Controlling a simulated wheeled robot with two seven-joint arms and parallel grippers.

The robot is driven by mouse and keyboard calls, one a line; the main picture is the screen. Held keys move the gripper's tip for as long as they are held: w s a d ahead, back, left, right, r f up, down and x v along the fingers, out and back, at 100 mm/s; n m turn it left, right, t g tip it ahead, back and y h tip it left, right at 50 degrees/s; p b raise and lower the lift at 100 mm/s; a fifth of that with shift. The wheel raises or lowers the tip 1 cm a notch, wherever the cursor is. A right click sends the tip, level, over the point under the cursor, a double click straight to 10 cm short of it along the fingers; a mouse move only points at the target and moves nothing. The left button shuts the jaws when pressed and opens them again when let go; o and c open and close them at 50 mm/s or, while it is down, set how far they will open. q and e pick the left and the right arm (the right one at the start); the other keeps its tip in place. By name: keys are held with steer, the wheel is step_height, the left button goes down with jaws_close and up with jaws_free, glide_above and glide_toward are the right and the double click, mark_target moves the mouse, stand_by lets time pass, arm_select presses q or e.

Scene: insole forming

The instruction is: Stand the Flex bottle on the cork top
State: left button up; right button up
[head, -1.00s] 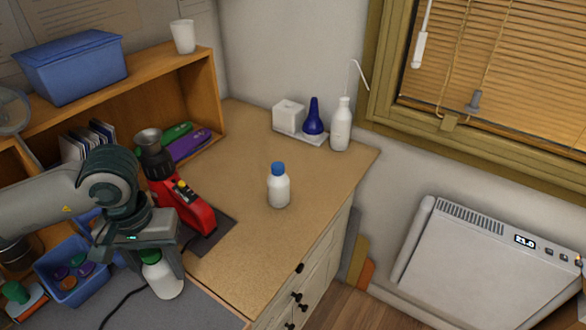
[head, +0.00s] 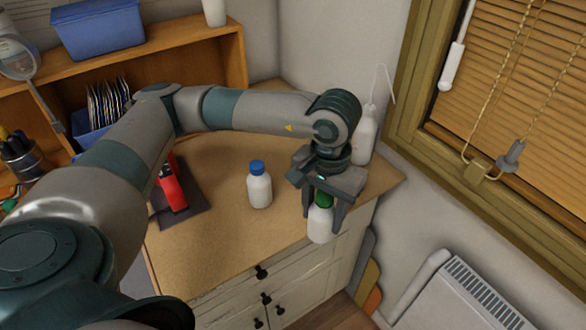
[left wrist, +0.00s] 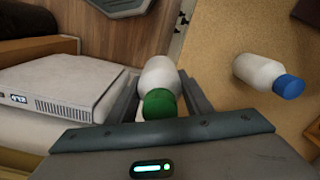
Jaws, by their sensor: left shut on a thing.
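My left gripper (head: 322,205) is shut on a white bottle with a green cap (head: 320,226). It holds the bottle upright over the right front part of the cork top (head: 225,235), near its edge. I cannot tell whether the bottle's base touches the cork. In the left wrist view the green-capped bottle (left wrist: 158,88) sits between the two fingers. A white bottle with a blue cap (head: 260,187) stands on the cork top to the left of the gripper. No label is readable on either bottle, so I cannot tell by name which is Flex. My right gripper is not in view.
A red tool (head: 172,187) stands on a dark mat at the left of the cork top. A white wash bottle (head: 364,138) stands behind my gripper. Cork is clear in front of the blue-capped bottle. Drawers (head: 268,290) lie below the front edge.

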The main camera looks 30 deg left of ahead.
arm_select(q)
steer(key=shift+w+d, duration=0.35)
steer(key=shift+d, duration=0.1)
